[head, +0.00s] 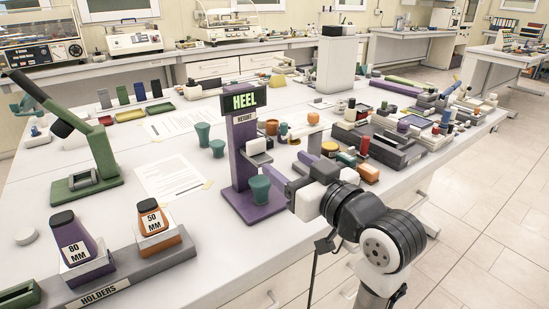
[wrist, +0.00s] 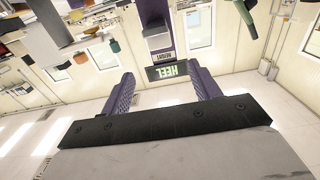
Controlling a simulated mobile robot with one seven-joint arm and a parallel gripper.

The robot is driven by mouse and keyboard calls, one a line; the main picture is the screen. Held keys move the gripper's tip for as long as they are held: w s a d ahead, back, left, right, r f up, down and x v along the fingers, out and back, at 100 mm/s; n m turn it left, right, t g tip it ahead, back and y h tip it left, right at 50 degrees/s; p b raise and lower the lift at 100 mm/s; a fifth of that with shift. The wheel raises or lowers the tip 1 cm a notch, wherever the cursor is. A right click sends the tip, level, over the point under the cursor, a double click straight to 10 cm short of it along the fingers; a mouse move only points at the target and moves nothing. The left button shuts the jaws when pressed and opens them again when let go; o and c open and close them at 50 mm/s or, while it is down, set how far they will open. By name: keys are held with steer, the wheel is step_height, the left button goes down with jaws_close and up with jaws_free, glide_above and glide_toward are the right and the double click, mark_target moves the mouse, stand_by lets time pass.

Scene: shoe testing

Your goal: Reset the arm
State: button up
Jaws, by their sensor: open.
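My gripper (head: 272,175) has purple fingers and is just right of the heel height stand in the head view. In the wrist view my gripper (wrist: 163,84) is open, with nothing between its fingertips. I cannot tell whether a finger touches the stand.
Two green heel pieces (head: 204,135) stand left of the stand. A holder rack (head: 115,285) with 80 MM and 50 MM blocks is at the front left. A green tester (head: 85,185) stands at the left. Grey trays (head: 385,150) and several small parts crowd the right side.

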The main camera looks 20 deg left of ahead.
steer(key=shift+v, duration=0.9)
